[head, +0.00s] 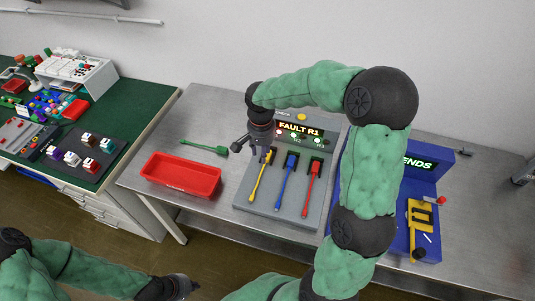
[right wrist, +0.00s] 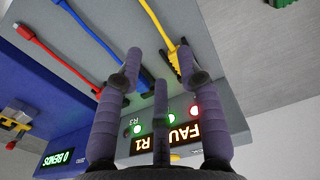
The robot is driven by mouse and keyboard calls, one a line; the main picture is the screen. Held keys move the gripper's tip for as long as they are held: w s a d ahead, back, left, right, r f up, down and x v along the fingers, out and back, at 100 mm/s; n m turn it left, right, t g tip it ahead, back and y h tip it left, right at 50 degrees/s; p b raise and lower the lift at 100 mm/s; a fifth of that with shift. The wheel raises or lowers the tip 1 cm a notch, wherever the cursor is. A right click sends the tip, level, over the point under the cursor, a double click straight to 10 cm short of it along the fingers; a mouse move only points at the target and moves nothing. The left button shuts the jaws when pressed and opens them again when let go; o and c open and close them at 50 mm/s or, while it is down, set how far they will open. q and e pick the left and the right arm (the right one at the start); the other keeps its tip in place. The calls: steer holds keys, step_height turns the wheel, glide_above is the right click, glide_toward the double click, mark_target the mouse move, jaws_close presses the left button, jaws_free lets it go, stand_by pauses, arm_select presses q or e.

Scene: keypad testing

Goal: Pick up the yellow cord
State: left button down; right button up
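The yellow cord (head: 257,183) lies on the grey fault board (head: 282,216), left of a blue cord (head: 285,184) and a red cord (head: 310,190). My right gripper (head: 264,153) is over its upper end, pointing down. In the right wrist view, the fingers (right wrist: 160,62) are spread, with the yellow cord (right wrist: 153,18) and its plug end between the tips, nearer the right-hand finger. That finger partly hides the plug, and I cannot tell whether they touch. My left gripper (head: 181,287) is low at the bottom left, away from the cords; its fingers are unclear.
A red tray (head: 181,189) and a loose green cord (head: 204,147) lie left of the board. A blue unit (head: 398,237) with a yellow part stands at the right, partly behind my right arm. A green bench (head: 131,124) with several parts is at the far left.

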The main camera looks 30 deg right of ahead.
mark_target(263, 170)
step_height(263, 170, down, 4)
steer(key=shift+r+b, duration=0.1)
steer(key=shift+b, duration=0.35)
steer(key=shift+s+f+b, duration=0.1)
steer(key=shift+f+b, duration=1)
steer(key=shift+f, duration=1.55)
steer(key=shift+d, duration=0.1)
steer(key=shift+c, duration=0.3)
